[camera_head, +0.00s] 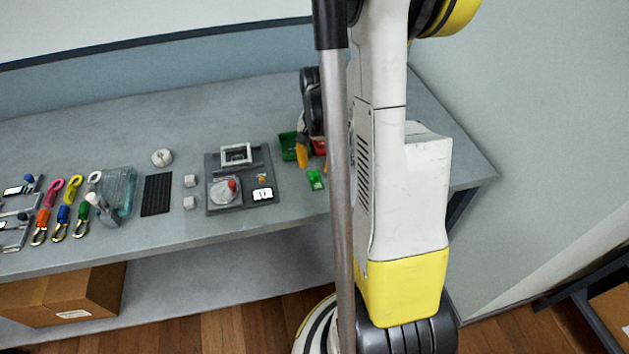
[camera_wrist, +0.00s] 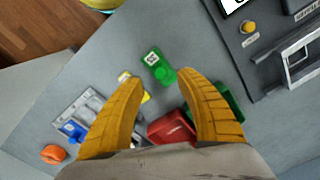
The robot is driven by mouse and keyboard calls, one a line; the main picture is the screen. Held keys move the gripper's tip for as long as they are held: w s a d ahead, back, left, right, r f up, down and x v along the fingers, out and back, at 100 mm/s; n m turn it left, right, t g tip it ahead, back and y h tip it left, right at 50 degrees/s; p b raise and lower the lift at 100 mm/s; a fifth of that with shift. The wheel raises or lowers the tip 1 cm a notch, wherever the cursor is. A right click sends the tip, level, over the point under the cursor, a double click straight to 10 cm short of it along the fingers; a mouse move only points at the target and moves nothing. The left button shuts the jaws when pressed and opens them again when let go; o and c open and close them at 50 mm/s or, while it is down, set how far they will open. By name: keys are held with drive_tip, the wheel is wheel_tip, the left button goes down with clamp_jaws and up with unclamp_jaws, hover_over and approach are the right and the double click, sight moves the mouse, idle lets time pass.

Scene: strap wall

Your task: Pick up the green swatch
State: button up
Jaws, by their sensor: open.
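The green swatch (camera_wrist: 155,65), a small flat green piece with a white label, lies on the grey bench top. It shows in the head view (camera_head: 315,181) near the bench's front edge, just left of my arm. My gripper (camera_wrist: 160,77) has its two yellow fingers spread apart, pointing toward the bench, with nothing held between them. In the wrist view the swatch appears between and slightly beyond the fingertips. In the head view my gripper (camera_head: 302,152) is partly hidden by my arm, and its visible finger is behind the swatch.
A green bin (camera_wrist: 231,100) and a red bin (camera_wrist: 165,126) are beside the fingers. A yellow piece (camera_wrist: 140,90) is near the left fingertip. A dark panel (camera_head: 226,205) with a white frame stands left of the swatch. Bench surface around the swatch's front is clear.

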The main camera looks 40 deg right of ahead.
sight(316, 173)
wheel_tip(316, 173, down, 5)
drive_tip(key=shift+w+f+b, duration=0.1)
drive_tip(key=shift+b, duration=1.1)
drive_tip(key=shift+c, duration=0.6)
clamp_jaws()
drive_tip(key=shift+r, duration=0.2)
